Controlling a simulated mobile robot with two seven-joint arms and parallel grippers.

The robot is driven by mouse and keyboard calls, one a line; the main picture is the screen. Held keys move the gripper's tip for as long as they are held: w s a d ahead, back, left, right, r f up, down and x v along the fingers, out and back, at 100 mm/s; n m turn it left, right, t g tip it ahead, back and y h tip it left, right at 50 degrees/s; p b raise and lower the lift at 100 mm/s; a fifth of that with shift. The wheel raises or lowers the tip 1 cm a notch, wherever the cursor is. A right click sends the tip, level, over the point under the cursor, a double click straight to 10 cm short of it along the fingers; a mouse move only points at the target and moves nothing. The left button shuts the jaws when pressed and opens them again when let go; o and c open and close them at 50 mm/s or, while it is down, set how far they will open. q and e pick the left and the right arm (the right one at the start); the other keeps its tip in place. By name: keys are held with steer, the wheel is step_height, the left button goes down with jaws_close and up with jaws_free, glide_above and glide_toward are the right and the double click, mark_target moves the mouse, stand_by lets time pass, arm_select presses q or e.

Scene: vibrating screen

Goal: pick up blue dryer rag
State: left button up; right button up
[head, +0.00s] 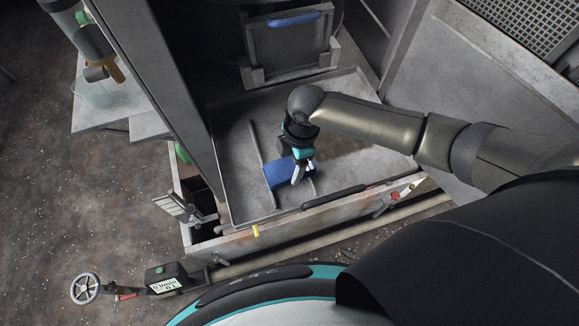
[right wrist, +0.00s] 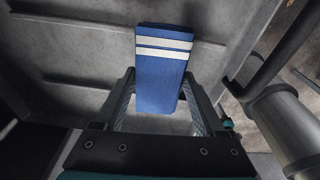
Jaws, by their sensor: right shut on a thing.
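The blue dryer rag (head: 278,175) is in the metal tray (head: 235,195) in the head view, below the end of my right arm. My right gripper (head: 302,170) points down at it and is shut on it. In the right wrist view the rag (right wrist: 160,75) is a blue folded block with two white stripes near one end. The fingers of my right gripper (right wrist: 159,78) lie along its two sides. Whether the rag touches the tray floor is hard to tell. My left gripper does not show.
A thin ridge (head: 256,142) runs along the tray floor left of the rag. The tray's front wall (head: 290,220) carries a dark bar (head: 334,197). A metal box with a blue handle (head: 293,19) stands behind. A handwheel (head: 85,289) and small display (head: 165,279) are at lower left.

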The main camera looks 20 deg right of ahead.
mark_target(291, 167)
steer(key=c, duration=0.7)
steer(key=shift+o, duration=0.2)
steer(key=shift+r, duration=0.1)
step_height(291, 167, up, 20)
steer(key=p, duration=0.2)
